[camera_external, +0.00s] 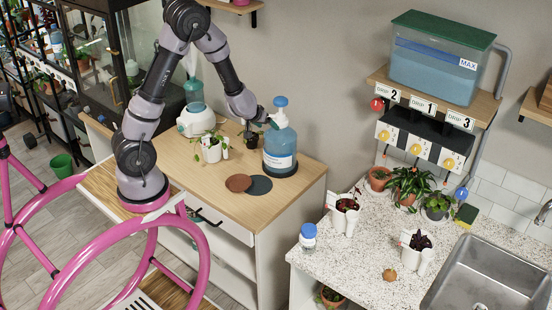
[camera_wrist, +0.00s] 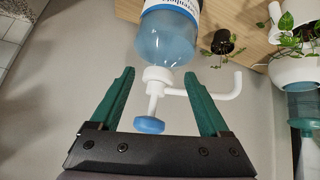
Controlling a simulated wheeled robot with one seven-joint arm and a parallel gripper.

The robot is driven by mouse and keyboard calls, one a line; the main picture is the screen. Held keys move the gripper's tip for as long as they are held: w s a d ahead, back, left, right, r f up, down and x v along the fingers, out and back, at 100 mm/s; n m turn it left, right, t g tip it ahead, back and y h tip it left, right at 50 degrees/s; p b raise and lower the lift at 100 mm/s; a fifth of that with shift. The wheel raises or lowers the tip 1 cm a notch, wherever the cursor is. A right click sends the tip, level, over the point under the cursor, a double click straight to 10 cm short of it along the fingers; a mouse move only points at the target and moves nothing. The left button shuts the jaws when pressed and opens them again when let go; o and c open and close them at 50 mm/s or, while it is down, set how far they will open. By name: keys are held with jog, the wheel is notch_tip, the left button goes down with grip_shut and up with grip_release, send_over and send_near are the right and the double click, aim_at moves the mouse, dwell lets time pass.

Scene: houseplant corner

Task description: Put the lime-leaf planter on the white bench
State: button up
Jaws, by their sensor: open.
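The lime-leaf planter (camera_external: 212,153) is a white pot with bright green leaves, upright on the wooden-topped cabinet. In the wrist view its leaves (camera_wrist: 287,22) show at the upper right. My gripper (camera_external: 266,118) is open beside the pump head of a blue bottle (camera_external: 280,147), right of the planter and above the cabinet top. In the wrist view my gripper (camera_wrist: 166,85) has its green fingers apart, with the bottle's white pump and blue cap (camera_wrist: 149,125) appearing between them. I cannot tell whether they touch. A pale speckled counter (camera_external: 350,262), apparently the white bench, stands at the right.
A small dark pot (camera_external: 251,141) stands between planter and bottle. Two round coasters (camera_external: 238,183) lie in front. The counter holds white planters (camera_external: 345,216), a blue-capped jar (camera_external: 308,236), potted plants (camera_external: 408,187) and a sink (camera_external: 490,275). A gap separates cabinet and counter.

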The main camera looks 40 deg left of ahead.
jog(key=s+a+r+m+h, duration=0.1)
jog(key=s+a+r+m, duration=0.1)
jog(key=s+r, duration=0.5)
jog(key=s+a+r+m+h, duration=0.1)
jog(key=s+r+m+h, duration=0.1)
jog(key=r, duration=1)
jog(key=s+a+r+m+y, duration=0.1)
jog(key=s+a+r, duration=0.2)
jog(key=s, duration=0.3)
jog(key=s+a+r+m+y, duration=0.1)
jog(key=s+a+r+y, duration=0.1)
jog(key=s+a, duration=0.2)
jog(key=s+a+r+m+g+y, duration=0.1)
jog(key=s+a+r, duration=0.2)
jog(key=s, duration=0.4)
jog(key=shift+s+a+r, duration=0.35)
jog(key=shift+a, duration=0.15)
